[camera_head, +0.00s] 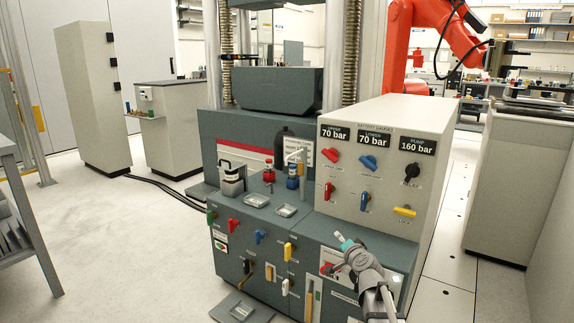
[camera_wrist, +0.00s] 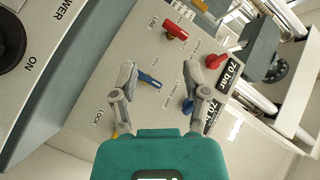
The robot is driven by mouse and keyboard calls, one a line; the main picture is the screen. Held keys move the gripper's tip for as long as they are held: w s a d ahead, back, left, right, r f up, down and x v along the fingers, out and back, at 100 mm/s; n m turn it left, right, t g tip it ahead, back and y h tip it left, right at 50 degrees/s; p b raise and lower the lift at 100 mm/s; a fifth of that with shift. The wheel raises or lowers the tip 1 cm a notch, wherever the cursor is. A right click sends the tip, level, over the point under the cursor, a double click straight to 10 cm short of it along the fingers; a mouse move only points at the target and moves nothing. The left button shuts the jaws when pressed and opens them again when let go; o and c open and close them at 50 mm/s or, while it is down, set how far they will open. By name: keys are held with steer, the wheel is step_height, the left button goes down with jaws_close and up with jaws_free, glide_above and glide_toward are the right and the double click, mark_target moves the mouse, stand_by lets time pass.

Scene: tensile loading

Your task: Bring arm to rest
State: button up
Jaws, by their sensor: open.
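My gripper (camera_wrist: 170,68) shows in the wrist view with its two grey fingers spread apart and nothing held between them. Behind the fingers is the manifold panel, with a blue handle (camera_wrist: 149,80) in line with the gap, apparently beyond the fingertips. In the head view my arm reaches in from the lower right, with the teal part of my gripper (camera_head: 343,241) in front of the control box (camera_head: 427,180). The fingers are too small to make out there.
The box bears red, blue and yellow handles and several pressure displays (camera_head: 411,145). To its left, the grey bench (camera_head: 250,213) carries small fittings and valve handles. A red robot arm (camera_head: 440,20) stands behind.

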steer(key=s+a+f+n+g+y, duration=0.2)
steer(key=s+a+f+n+g, duration=0.3)
steer(key=s, duration=0.2)
steer(key=s+d+f+n+g+h+p, duration=0.1)
steer(key=s+f+g+h, duration=0.2)
steer(key=s, duration=0.4)
steer(key=s+d+f+n+g, duration=0.2)
steer(key=s+g, duration=0.2)
steer(key=s, duration=0.3)
steer(key=s+d+f+n+g+h+p, duration=0.1)
steer(key=s+f+g+h, duration=0.2)
steer(key=s, duration=0.4)
step_height(320, 180, up, 38)
steer(key=y+p, duration=0.1)
steer(key=p, duration=3.6)
steer(key=shift+w+f+g, duration=0.15)
steer(key=shift+f+g, duration=0.1)
steer(key=shift+g, duration=0.05)
